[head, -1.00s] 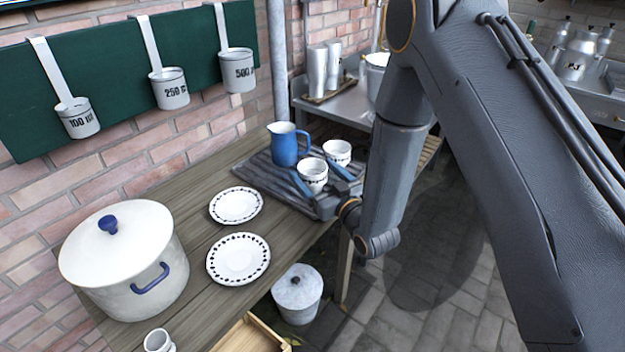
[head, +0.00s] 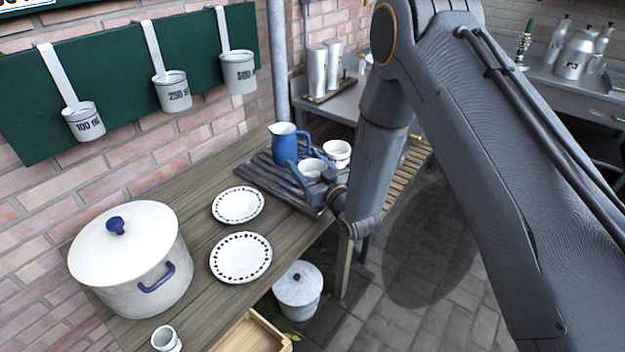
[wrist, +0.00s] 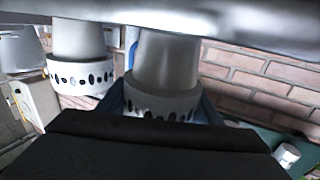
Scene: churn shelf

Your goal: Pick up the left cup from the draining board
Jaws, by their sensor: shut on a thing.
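The left cup (head: 311,166) is white and stands on the grey draining board (head: 262,181), just right of the blue jug (head: 284,146). My gripper (head: 319,180) is shut on it from the front right, and my gripper hides its lower part. I cannot tell whether the cup is clear of the board. In the wrist view, which looks upside down, this cup (wrist: 163,75) with its black-dotted band fills the middle, between the blue fingers of my gripper (wrist: 160,110). The other white cup (head: 338,152) stands behind and to the right; it shows left in the wrist view (wrist: 78,50).
Two dotted plates (head: 238,205) (head: 240,258) lie on the wooden table (head: 195,225). A big white pot (head: 130,262) stands at the front left. Ladle cups hang on the green board (head: 120,75) on the brick wall. A lidded pail (head: 298,290) stands below the table.

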